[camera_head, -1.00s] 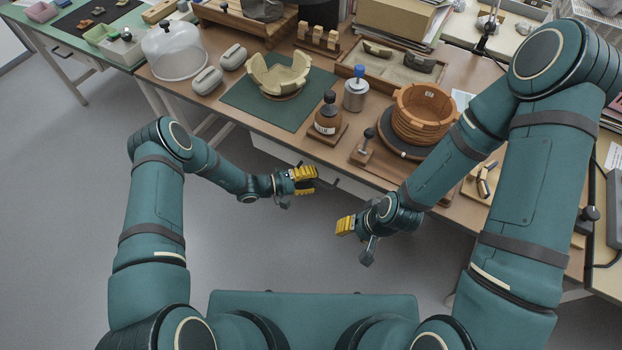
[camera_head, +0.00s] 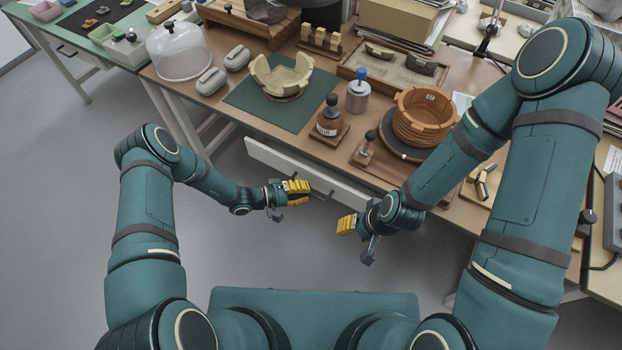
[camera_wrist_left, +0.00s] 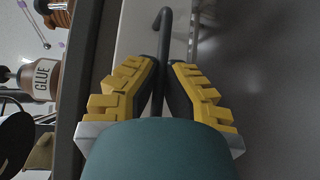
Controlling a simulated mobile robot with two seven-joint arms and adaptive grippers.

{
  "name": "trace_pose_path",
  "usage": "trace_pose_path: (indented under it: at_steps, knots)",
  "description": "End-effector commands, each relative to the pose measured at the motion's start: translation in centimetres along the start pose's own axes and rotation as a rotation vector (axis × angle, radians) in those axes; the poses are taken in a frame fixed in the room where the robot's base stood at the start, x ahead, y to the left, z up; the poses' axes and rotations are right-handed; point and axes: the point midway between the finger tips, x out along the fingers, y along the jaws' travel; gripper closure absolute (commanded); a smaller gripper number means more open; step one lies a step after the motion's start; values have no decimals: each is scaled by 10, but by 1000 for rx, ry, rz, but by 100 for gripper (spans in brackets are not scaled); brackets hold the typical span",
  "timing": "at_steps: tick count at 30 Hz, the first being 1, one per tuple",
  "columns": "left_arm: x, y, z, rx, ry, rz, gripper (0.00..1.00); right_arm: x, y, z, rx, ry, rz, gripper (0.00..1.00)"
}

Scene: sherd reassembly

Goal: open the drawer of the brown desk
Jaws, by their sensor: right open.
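The brown desk (camera_head: 296,149) stands in front of me. Its white drawer front (camera_head: 272,158) stands out a little from below the desk's front edge in the head view. The drawer front also shows as a pale strip in the left wrist view (camera_wrist_left: 136,32). My left gripper (camera_head: 298,187) is at the dark bar handle (camera_head: 323,195), its yellow fingers on both sides of the bar (camera_wrist_left: 164,25) in the wrist view. It looks shut on the handle; the contact is partly hidden. My right gripper (camera_head: 345,225) is open and empty, in front of the drawer's right part.
The floor (camera_head: 235,265) in front is clear.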

Motion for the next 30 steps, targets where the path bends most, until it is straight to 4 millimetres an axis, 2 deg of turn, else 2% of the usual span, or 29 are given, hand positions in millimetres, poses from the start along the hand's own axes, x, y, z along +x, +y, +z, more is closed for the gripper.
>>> trace_pose_path:
  at_steps: [1, 6, 18, 24, 30]
  knots:
    - [-10, 0, 11, -9, -1, -1, 100, -8, -3, 0, 0, -2, 0, 53]
    - [-42, -9, 44, -9, 1, -1, 100, -23, -9, 2, 1, -9, -1, 53]
    - [-113, -30, 115, -6, -2, 0, 100, -43, -16, -3, 6, -1, 1, 53]
    - [-136, -38, 139, -4, -3, -1, 100, -47, -18, -6, 7, 4, 1, 53]
    - [-148, -42, 152, -3, -5, -1, 100, -49, -18, -7, 8, 7, 2, 53]
